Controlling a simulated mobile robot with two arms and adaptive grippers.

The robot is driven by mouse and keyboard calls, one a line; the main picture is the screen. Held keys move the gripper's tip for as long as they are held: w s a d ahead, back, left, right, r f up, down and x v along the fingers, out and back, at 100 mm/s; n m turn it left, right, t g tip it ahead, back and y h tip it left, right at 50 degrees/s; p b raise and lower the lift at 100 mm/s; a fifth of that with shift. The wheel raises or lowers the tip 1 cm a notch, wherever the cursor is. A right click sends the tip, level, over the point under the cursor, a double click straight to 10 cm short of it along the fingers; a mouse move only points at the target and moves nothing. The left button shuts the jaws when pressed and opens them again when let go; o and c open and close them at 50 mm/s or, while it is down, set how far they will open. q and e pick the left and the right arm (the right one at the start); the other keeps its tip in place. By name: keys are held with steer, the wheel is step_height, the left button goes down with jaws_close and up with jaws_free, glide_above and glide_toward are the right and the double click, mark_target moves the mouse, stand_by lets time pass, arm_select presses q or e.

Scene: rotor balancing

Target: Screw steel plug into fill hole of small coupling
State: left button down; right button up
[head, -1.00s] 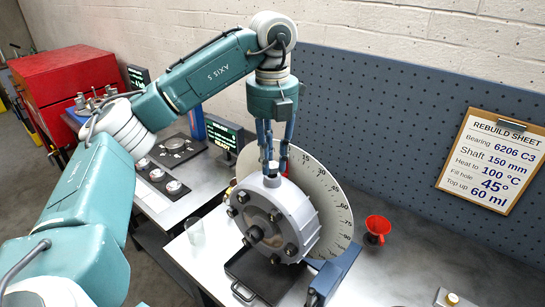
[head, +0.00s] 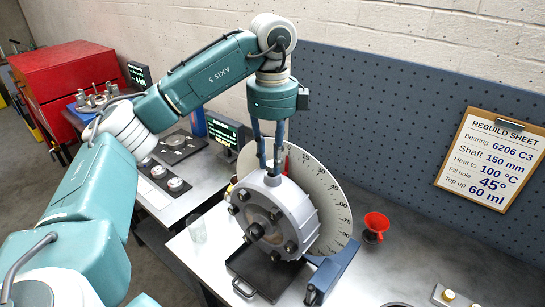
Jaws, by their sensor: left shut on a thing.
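The small coupling (head: 297,216), a grey round housing with dark bolts and a hub on its face, stands upright in front of a white angle dial (head: 330,200). My left gripper (head: 271,173) points straight down at the top of the coupling's rim. Its blue fingers are close together, shut on the steel plug, a small grey piece at the fingertips mostly hidden by them. The plug is at the rim's top, over the fill hole. The hole is hidden, and how deep the plug sits cannot be told. My right gripper is not in view.
A black drip tray (head: 243,288) lies under the coupling. A clear beaker (head: 197,229) stands to its left and a red funnel (head: 376,224) to its right. A blue stand part (head: 333,272) juts out at the right. Bare bench lies beyond the funnel.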

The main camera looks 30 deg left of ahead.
arm_select(q)
steer(key=n, duration=0.3)
steer(key=shift+n+p, duration=0.3)
steer(key=shift+n, duration=0.8)
steer(key=shift+n, duration=1.1)
steer(key=shift+n, duration=0.3)
steer(key=n+p, duration=0.1)
steer(key=p, duration=0.2)
steer(key=shift+r, duration=0.35)
steer(key=shift+f+n+p, duration=0.15)
steer(key=shift+n+p, duration=0.15)
steer(key=shift+p, duration=0.1)
steer(key=shift+f, duration=0.2)
